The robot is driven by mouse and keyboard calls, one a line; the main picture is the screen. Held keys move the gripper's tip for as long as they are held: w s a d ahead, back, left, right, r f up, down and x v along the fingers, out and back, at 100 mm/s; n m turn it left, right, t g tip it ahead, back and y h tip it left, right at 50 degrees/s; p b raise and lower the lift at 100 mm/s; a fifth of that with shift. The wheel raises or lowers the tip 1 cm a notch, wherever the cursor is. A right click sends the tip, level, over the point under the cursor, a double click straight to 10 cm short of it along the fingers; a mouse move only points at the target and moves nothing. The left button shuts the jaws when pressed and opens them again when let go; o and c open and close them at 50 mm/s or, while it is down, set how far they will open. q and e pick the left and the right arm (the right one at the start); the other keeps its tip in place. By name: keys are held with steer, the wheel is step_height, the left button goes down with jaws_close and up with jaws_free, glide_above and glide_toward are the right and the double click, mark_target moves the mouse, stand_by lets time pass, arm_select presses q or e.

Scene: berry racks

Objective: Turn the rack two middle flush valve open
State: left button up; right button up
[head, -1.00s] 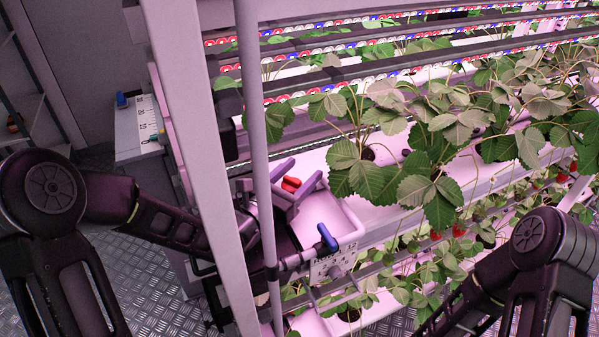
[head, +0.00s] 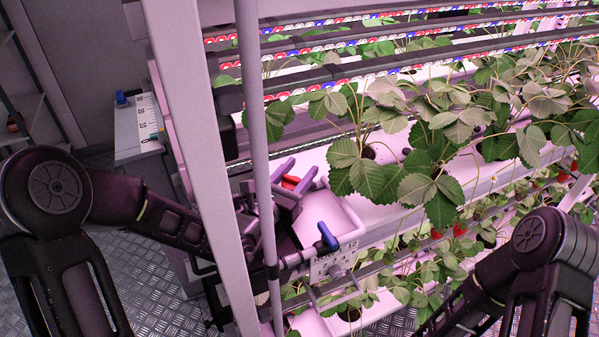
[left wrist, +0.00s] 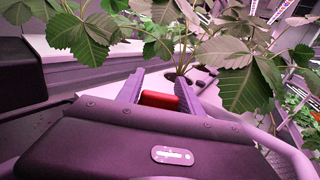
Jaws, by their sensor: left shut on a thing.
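The red valve handle (head: 291,181) sits at the end of the white tray behind the upright post, in the middle of the head view. My left gripper (head: 296,177) reaches in behind the post and is shut on the red handle, with a purple finger on each side. In the left wrist view the red handle (left wrist: 159,100) lies between the two fingers (left wrist: 157,92). The valve body below it is hidden by the gripper. A blue valve handle (head: 327,237) stands nearby, lower right, above a white label plate. The right arm shows at the lower right, but its gripper is out of view.
A grey upright post (head: 193,170) and a thin pole (head: 258,150) stand close in front of my left arm. Strawberry plants (head: 420,170) overhang the tray to the right.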

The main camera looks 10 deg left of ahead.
arm_select(q)
steer(key=shift+y, duration=0.3)
steer(key=o, duration=1.3)
steer(key=shift+r+h, duration=0.1)
steer(key=shift+h, duration=0.5)
